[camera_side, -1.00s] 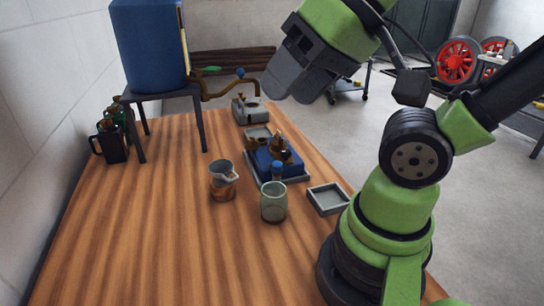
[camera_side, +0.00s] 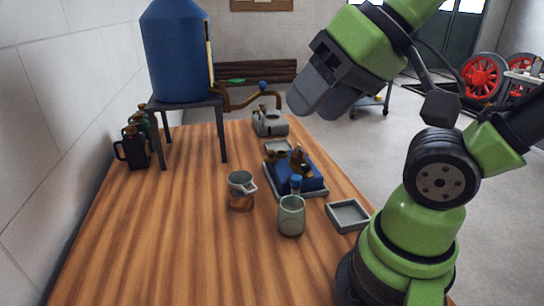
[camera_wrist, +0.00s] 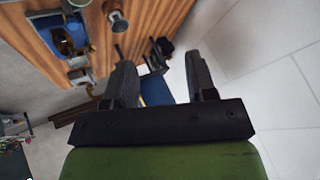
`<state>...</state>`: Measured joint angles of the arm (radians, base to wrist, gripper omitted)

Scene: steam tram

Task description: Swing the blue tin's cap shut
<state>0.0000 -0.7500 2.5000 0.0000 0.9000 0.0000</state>
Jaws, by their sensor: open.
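The blue tin (camera_side: 308,182) is a low blue box on a grey tray (camera_side: 284,190) towards the right of the table. Brass-coloured fittings (camera_side: 298,160) stand up from its top. They are too small for me to tell which is the cap or how far it is swung. The tin also shows at upper left in the wrist view (camera_wrist: 74,44). My gripper (camera_side: 310,100) is open and empty, well above the table and apart from the tin. Its two fingers show spread apart in the wrist view (camera_wrist: 162,82).
A glass jar (camera_side: 291,218) with a blue object behind it stands in front of the tin. A copper-and-grey jug (camera_side: 241,198) is to the left, an empty grey tray (camera_side: 348,217) to the right. A blue tank (camera_side: 178,55) with a brass tap stands behind left. The front-left tabletop is clear.

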